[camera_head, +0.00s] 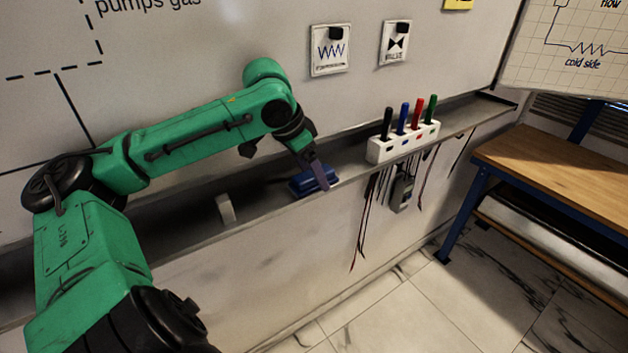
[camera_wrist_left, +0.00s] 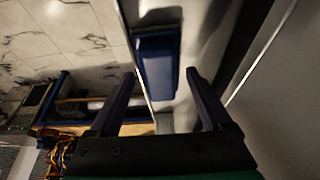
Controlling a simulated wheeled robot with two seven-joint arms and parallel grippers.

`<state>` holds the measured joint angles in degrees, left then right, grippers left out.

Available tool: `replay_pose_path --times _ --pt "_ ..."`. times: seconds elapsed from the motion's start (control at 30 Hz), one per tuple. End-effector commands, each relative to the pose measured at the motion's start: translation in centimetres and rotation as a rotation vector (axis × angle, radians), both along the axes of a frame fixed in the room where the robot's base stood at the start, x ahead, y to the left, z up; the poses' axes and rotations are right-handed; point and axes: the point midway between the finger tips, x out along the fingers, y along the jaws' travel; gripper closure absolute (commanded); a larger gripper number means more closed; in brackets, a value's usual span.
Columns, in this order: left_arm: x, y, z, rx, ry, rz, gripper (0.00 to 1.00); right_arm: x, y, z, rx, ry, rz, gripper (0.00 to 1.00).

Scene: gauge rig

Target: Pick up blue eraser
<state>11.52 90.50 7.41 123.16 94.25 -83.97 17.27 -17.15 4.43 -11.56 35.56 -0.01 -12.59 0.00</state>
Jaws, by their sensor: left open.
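The blue eraser (camera_head: 303,184) lies on the grey ledge (camera_head: 352,170) under the whiteboard. In the wrist view the open fingers (camera_wrist_left: 162,85) stand apart, one on each side of the eraser's line. The eraser shows mostly beyond the fingertips, and nothing is clamped. Whether a finger touches it, I cannot tell. My right gripper is not in view.
A white holder (camera_head: 379,151) with black, blue, red and green markers stands farther right on the ledge. A small white piece (camera_head: 226,209) is on the ledge to the left. Dark cords and a grey device (camera_head: 402,193) hang below. A wooden-topped bench (camera_head: 560,165) stands at right.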

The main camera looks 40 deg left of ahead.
Motion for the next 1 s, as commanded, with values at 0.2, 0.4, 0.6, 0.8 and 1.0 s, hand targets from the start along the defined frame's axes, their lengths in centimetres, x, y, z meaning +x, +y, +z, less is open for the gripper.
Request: replay_pose_path --times 0.2,0.4,0.6,0.8,1.0 --pt "0.0 0.0 0.0 0.0 0.0 0.0 0.18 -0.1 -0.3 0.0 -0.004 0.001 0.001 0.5" --pt "0.0 0.0 0.0 0.0 0.001 0.0 0.94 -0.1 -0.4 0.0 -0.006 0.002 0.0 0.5" --pt "0.0 0.0 0.0 0.0 0.0 0.0 0.95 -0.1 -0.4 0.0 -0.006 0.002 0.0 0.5" --pt "0.0 0.1 1.7 0.004 0.001 0.002 0.95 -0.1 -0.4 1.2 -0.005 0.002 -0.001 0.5" --pt "0.0 0.1 7.4 0.008 0.0 0.002 0.95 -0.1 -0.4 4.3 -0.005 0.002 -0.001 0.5"
